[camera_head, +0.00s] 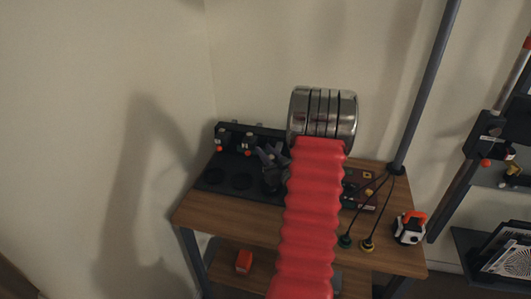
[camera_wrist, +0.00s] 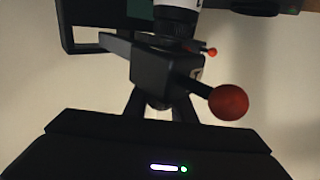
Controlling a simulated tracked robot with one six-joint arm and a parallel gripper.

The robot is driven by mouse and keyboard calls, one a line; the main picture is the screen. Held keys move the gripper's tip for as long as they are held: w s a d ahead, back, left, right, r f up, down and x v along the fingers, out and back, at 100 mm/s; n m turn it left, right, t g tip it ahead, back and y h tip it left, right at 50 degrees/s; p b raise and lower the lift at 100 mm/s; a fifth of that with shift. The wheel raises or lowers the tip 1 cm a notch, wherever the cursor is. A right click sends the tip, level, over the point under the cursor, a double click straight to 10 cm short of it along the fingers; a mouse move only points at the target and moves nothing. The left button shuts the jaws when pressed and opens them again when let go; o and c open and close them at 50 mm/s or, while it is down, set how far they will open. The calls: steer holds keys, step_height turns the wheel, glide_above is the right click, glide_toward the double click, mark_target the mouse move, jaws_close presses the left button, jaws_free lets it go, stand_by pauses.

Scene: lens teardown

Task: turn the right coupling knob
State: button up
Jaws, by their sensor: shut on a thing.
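My gripper (camera_head: 272,166) is at the back of the table, beside the black rail, under the silver wrist. In the wrist view my gripper (camera_wrist: 160,88) is shut around a dark block-shaped part with a short lever ending in a red ball, the right coupling knob (camera_wrist: 228,102). The exact contact is partly hidden by the dark fingers. A smaller red ball (camera_wrist: 212,52) shows farther off. In the head view two other couplings with red balls, one at left (camera_head: 221,138) and one nearer my gripper (camera_head: 248,144), stand on the rail.
A black plate (camera_head: 228,177) with round recesses lies on the wooden table (camera_head: 200,211). An orange-and-white device (camera_head: 410,228) stands at the right edge. A wall is close behind.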

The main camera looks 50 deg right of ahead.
steer(key=shift+m+h, duration=0.3)
steer(key=shift+h, duration=0.1)
steer(key=shift+s+d+m+g+h, duration=0.3)
steer(key=shift+m+g+h, duration=1.2)
steer(key=shift+g, duration=0.2)
steer(key=shift+s+d+m+g+h, duration=0.35)
steer(key=shift+m+g+h, duration=1.1)
steer(key=shift+g, duration=0.25)
steer(key=shift+s+d+m+g+h, duration=0.3)
steer(key=shift+m+g+h, duration=1.05)
steer(key=shift+g+h, duration=0.3)
steer(key=shift+s+m+g, duration=0.5)
steer(key=shift+m+g, duration=0.95)
steer(key=shift+g, duration=0.75)
steer(key=shift+s+m+g, duration=0.55)
steer(key=shift+m+g, duration=0.85)
steer(key=shift+g, duration=0.85)
steer(key=shift+s+m+g, duration=0.5)
steer(key=shift+m+g, duration=0.95)
steer(key=shift+g, duration=0.75)
steer(key=o, duration=1.1)
steer(key=shift+c, duration=0.2)
